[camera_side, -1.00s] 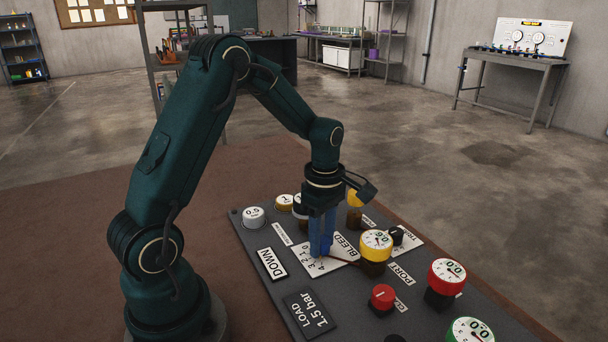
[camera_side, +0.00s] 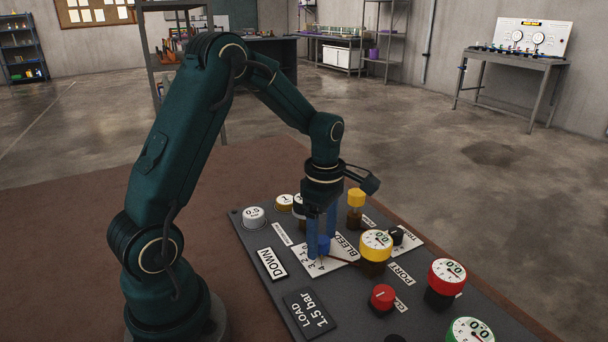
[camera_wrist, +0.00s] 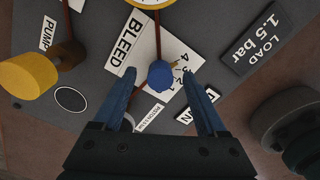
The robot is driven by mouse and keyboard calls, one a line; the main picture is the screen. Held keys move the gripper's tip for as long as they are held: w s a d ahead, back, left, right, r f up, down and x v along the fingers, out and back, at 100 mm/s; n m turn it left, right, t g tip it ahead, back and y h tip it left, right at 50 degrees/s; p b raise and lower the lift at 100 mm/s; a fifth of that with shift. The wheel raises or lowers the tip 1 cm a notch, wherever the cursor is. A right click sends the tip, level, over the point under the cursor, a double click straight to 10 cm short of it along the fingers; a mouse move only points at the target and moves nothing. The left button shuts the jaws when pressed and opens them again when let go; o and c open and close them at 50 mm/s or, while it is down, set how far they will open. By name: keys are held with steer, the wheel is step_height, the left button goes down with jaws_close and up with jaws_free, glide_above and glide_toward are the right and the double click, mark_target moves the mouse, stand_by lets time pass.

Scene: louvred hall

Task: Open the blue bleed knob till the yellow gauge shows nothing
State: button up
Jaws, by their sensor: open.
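The blue bleed knob (camera_side: 323,244) stands on the white BLEED plate (camera_side: 340,254), which carries a numbered scale. In the wrist view, the knob (camera_wrist: 160,75) sits between my two blue fingers, with a gap on each side. A yellowish pointer beside it lies near the high end of the scale numbers. My gripper (camera_side: 322,233) is open around the knob and points down. The yellow gauge (camera_side: 376,240) is right of the knob. In the wrist view only the gauge's lower edge (camera_wrist: 150,3) shows.
A yellow-capped post (camera_side: 356,198) stands behind the knob by the PUMP label. A red knob (camera_side: 382,298), a red gauge (camera_side: 447,275) and a green gauge (camera_side: 469,331) are to the right. The DOWN plate (camera_side: 271,263) and LOAD 1.5 bar plate (camera_side: 309,313) lie at the near left.

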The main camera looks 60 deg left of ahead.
mark_target(322, 240)
steer(key=shift+r, duration=3.1)
step_height(322, 240, up, 5)
steer(key=shift+r, duration=0.1)
